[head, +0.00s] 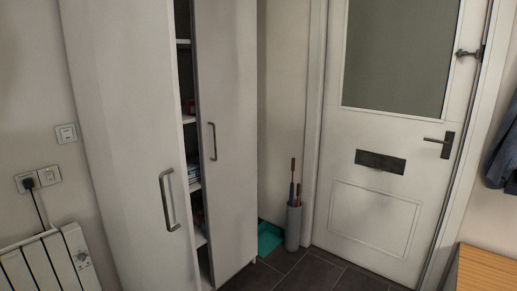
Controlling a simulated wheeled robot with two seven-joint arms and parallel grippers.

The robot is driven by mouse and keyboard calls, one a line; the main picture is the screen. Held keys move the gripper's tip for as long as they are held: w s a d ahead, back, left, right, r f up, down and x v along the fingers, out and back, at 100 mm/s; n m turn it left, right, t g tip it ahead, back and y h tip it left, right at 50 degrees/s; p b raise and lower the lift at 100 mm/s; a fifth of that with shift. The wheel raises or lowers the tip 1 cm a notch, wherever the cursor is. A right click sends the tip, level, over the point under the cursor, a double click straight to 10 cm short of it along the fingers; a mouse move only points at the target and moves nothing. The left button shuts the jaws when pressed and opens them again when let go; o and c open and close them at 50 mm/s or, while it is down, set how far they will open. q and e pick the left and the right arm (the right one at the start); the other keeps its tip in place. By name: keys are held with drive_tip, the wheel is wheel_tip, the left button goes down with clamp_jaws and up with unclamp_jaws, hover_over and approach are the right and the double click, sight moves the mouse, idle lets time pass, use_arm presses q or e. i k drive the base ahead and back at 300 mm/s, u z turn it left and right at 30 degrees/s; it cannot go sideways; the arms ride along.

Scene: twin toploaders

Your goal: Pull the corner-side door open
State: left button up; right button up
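A tall white cabinet stands against the wall at left centre. Its right-hand door (233,90), on the side of the room corner, has a grey vertical bar handle (212,141) near its left edge. Its left-hand door (125,120) has a similar, larger-looking handle (169,200) near its right edge. A narrow upright gap between the doors shows shelves (187,119) with small items, so the cabinet is not fully shut. I cannot tell exactly how far each door stands out. Neither of my grippers shows in the head view.
A grey umbrella holder (293,228) and a teal item (269,238) stand on the dark tiled floor (310,272) right of the cabinet. A white house door (375,208) is beyond. A radiator (45,268) is at left; a wooden surface (485,272) is at right.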

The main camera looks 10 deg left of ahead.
sight(224, 33)
drive_tip(key=u, duration=0.15)
drive_tip(key=k, duration=0.35)
drive_tip(key=z, duration=0.45)
drive_tip(key=i, duration=1.75)
drive_tip(key=u, duration=1)
